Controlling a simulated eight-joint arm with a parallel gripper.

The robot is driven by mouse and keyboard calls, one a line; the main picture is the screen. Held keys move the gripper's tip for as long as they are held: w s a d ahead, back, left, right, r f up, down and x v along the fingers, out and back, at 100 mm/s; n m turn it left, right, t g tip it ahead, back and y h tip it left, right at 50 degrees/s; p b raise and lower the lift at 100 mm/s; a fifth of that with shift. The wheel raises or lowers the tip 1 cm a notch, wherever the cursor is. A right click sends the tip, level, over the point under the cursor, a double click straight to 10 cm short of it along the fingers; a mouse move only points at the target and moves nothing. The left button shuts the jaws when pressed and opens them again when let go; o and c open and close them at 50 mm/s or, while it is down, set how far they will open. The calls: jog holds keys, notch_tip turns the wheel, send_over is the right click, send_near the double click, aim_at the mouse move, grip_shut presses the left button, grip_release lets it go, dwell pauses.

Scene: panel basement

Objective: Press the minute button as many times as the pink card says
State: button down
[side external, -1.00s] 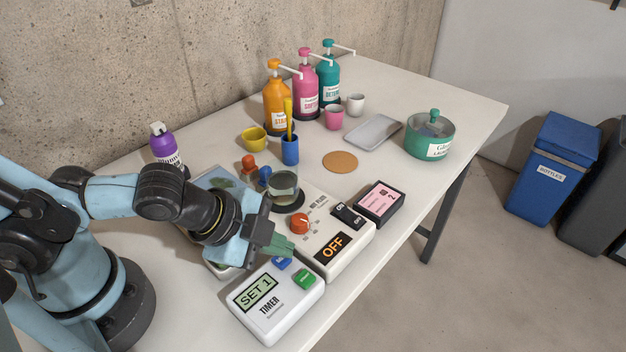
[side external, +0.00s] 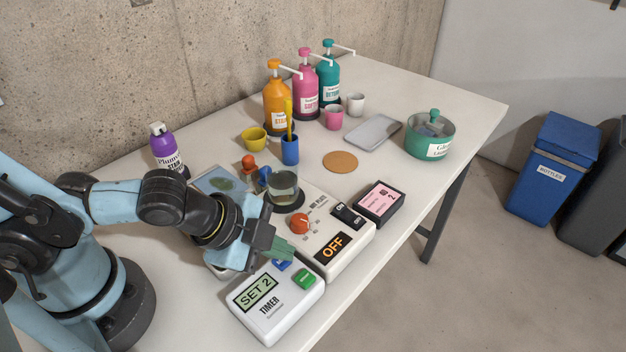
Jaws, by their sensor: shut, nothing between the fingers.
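The white timer (side external: 281,316) sits at the table's front; its display (side external: 255,291) reads "SET 2". A green button (side external: 304,279) is on its right side. The blue button (side external: 283,264) beside it is partly hidden by my gripper (side external: 289,254), and its label cannot be read. My gripper is shut and empty, its fingertips at or just above the blue button; I cannot tell if they touch. The pink card (side external: 382,197) lies in a black holder right of the hot plate and shows a "2".
Pump bottles (side external: 305,92), cups and a teal pot (side external: 430,140) stand farther back. The table's front edge is close to the timer.

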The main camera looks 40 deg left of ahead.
aim_at(279, 261)
jog(key=shift+r, duration=0.85)
notch_tip(279, 261, up, 5)
dwell(0.6)
jog(key=shift+a, duration=0.1)
dwell(0.4)
jog(key=w+a+r+n+y, duration=0.1)
jog(key=w+a+n, duration=0.1)
jog(key=a+n, duration=0.4)
jog(key=w+a+r+n+y, duration=0.1)
jog(key=w+a+n+y, duration=0.1)
jog(key=a+n, duration=0.5)
jog(key=shift+w+a+n, duration=0.3)
jog(key=shift+w+a, duration=0.3)
jog(key=shift+a, duration=0.55)
